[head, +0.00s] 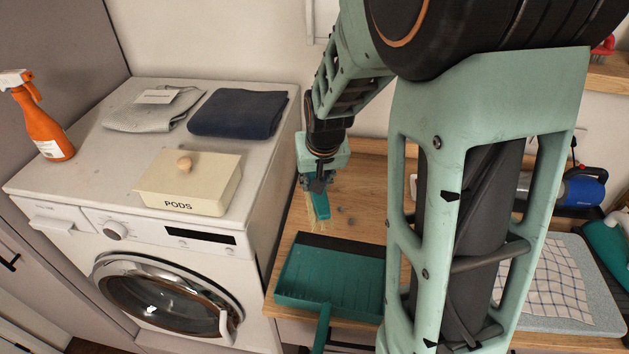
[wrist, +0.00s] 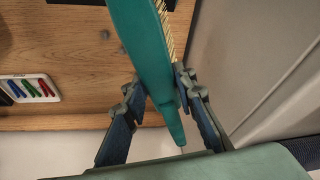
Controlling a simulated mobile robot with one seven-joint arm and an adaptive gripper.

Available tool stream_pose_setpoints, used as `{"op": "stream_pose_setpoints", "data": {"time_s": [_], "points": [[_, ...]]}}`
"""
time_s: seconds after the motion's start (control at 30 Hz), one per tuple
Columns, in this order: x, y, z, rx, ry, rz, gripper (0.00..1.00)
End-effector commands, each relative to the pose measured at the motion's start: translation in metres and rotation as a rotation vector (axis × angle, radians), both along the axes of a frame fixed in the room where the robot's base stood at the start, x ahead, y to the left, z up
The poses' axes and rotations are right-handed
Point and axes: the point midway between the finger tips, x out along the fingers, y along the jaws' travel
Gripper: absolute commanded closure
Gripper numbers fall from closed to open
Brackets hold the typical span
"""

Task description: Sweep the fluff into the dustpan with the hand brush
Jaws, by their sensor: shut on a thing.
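The teal hand brush (head: 320,206) with pale bristles is in my gripper (head: 318,180), over the wooden counter's left end. In the wrist view, my gripper's fingers (wrist: 158,86) stand on either side of the brush handle (wrist: 167,112); its bristles point to the right. The teal dustpan (head: 330,276) lies at the counter's front, its dark lip towards the brush and its handle towards me. Small grey tufts, which look like the fluff (wrist: 104,35), lie on the wood left of the brush in the wrist view.
The washing machine (head: 262,192) stands left of the counter, bearing a PODS box (head: 188,185), folded cloths and an orange spray bottle (head: 43,125). A white tray of coloured items (wrist: 30,90) is on the wood. A checked cloth (head: 545,280) lies at right. My arm hides the counter's middle.

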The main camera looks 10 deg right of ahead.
Motion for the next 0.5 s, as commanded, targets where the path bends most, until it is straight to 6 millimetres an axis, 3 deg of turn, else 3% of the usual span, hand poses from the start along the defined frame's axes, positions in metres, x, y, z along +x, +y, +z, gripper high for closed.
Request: {"op": "stream_pose_setpoints", "data": {"time_s": [0.5], "points": [[0.045, -0.056, -0.036, -0.003, 0.012, -0.642, 1.0]]}}
